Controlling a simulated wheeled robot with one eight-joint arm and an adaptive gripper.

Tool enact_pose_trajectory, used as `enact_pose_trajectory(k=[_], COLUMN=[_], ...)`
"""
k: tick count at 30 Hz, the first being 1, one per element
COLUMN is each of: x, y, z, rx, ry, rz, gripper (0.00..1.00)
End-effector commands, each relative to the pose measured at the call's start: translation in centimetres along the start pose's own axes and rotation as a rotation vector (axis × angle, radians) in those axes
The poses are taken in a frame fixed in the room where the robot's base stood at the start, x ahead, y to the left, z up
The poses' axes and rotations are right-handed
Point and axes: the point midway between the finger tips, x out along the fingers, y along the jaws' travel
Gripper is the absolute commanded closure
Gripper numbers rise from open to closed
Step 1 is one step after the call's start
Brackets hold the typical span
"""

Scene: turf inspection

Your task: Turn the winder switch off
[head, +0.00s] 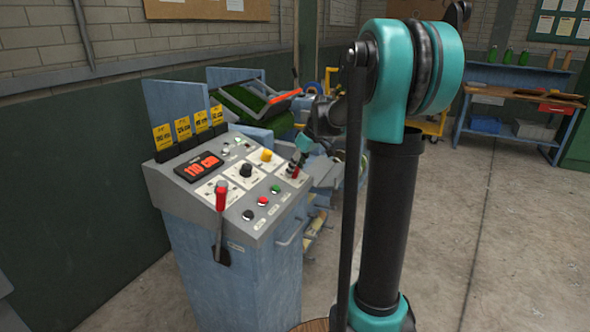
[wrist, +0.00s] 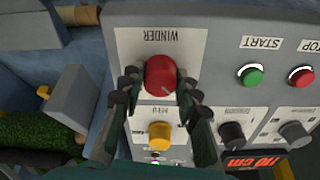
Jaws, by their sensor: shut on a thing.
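The winder switch is a red round knob (wrist: 160,75) on a pale plate labelled WINDER, which appears upside down in the wrist view. A small light mark shows at its lower right; the position labels around it cannot be read. My gripper (wrist: 158,84) has one finger on each side of the knob and is shut on it. In the head view my gripper (head: 298,160) reaches down to the right side of the control panel (head: 262,226), and the red knob (head: 292,171) shows just under the fingers.
A yellow knob (wrist: 159,134) sits close to the gripper. A green START button (wrist: 251,75), a red STOP button (wrist: 301,76) and dark knobs (wrist: 231,135) are to the right. A red-handled lever (head: 221,197) stands at the panel's front. Open floor lies right of the console.

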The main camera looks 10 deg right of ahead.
Motion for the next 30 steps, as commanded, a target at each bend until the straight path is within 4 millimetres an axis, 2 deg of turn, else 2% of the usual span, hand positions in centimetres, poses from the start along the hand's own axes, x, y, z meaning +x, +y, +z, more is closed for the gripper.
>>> enact_pose_trajectory(k=[1,2,6,15,19,23,30], x=[0.0,0.0,0.0,-0.1,-0.9,-3.0,-8.0], y=[0.0,0.0,0.0,0.0,0.0,0.0,0.1], z=[0.0,0.0,0.0,0.0,0.0,0.1,0.1], rx=[0.0,0.0,0.0,0.001,0.001,0.003,0.003], ry=[0.0,0.0,0.0,0.0,0.0,0.0,-0.001], rz=[0.001,0.001,0.001,0.0,0.001,0.001,0.001], gripper=[0.97,0.66,0.49,0.47,0.47,0.47,0.47])
